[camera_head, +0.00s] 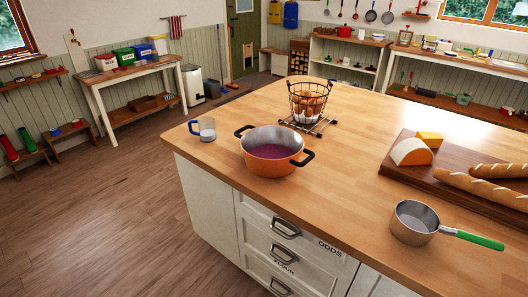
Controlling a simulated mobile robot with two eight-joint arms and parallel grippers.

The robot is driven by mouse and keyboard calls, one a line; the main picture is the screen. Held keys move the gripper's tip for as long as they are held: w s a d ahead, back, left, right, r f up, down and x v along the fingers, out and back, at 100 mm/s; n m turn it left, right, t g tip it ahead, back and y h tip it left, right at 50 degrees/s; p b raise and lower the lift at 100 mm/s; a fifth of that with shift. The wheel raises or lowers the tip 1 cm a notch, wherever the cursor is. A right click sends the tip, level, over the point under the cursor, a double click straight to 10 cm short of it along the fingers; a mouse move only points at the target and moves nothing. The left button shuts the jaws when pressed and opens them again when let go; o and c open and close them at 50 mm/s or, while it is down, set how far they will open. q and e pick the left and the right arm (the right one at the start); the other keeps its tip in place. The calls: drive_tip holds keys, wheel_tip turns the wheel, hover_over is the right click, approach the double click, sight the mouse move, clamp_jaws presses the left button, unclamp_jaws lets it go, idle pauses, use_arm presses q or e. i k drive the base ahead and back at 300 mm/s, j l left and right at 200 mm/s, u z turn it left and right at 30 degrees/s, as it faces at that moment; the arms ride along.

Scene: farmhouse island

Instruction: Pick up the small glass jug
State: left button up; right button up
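The small glass jug (207,129) stands upright near the far left edge of the wooden island top (345,185). It is clear glass with a blue handle on its left side. It is to the left of an orange pot (270,163), with a small gap between them. Neither of my grippers shows in the head view.
A wire basket (308,102) of brown items stands on a metal rack behind the pot. A board (455,180) with cheese and bread lies on the right. A saucepan (414,228) with a green handle is at the front right. The island's front middle is clear.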

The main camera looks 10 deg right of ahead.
sight(207, 124)
drive_tip(key=i+j+z, duration=0.25)
drive_tip(key=i, duration=0.25)
drive_tip(key=i+j+z, duration=0.3)
drive_tip(key=i+j, duration=0.15)
drive_tip(key=i+j+z, duration=0.25)
drive_tip(key=i+j, duration=0.15)
drive_tip(key=j, duration=0.3)
drive_tip(key=i+j+z, duration=0.3)
drive_tip(key=j, duration=0.3)
drive_tip(key=i, duration=0.1)
